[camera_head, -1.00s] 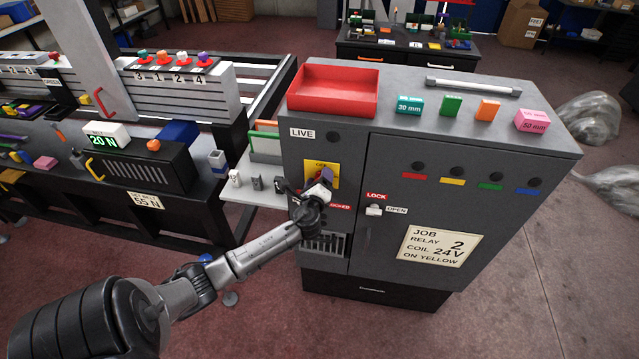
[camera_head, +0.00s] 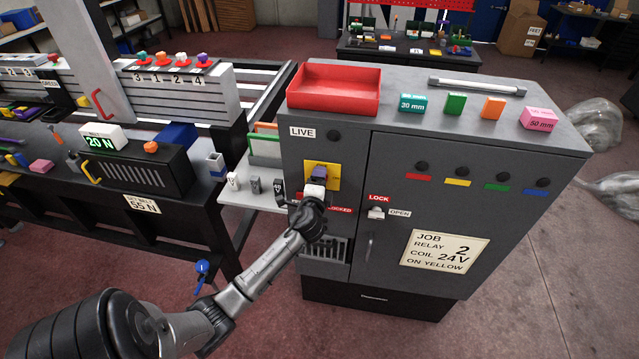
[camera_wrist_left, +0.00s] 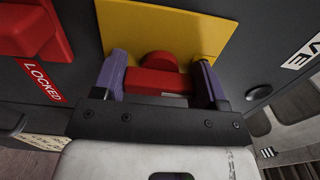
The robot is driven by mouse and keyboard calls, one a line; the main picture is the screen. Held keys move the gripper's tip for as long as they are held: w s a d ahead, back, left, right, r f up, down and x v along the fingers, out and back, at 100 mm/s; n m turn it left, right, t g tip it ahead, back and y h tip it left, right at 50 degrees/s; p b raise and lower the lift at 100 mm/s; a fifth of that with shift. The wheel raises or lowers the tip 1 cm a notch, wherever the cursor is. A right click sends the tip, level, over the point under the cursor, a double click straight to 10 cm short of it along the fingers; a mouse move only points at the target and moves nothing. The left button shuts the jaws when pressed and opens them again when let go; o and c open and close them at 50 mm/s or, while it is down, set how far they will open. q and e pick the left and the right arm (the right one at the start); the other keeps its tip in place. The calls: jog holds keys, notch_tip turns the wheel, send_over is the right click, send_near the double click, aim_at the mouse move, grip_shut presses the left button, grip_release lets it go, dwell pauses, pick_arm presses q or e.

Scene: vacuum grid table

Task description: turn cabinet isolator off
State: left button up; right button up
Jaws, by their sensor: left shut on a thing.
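The cabinet isolator is a red handle (camera_wrist_left: 155,80) on a yellow plate (camera_head: 334,177) on the grey cabinet's front (camera_head: 400,150). The plate also shows in the left wrist view (camera_wrist_left: 160,25). My left gripper (camera_head: 319,174) is at the plate. In the left wrist view its two purple fingers (camera_wrist_left: 160,82) stand on either side of the red handle, shut on it. In the head view the gripper hides the handle, so its exact setting is hard to read. My right gripper is not in view.
A LIVE label (camera_head: 302,132) and a dark round lamp (camera_head: 334,136) sit above the plate. A red LOCKED label (camera_head: 340,210) is below it. A white LOCK/OPEN latch (camera_head: 376,213) is right of the gripper. A red tray (camera_head: 335,105) stands on the cabinet top.

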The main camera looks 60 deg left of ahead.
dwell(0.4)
pick_arm(q)
jog(key=o, duration=0.9)
jog(key=shift+v, duration=6.9)
jog(key=shift+n, duration=0.3)
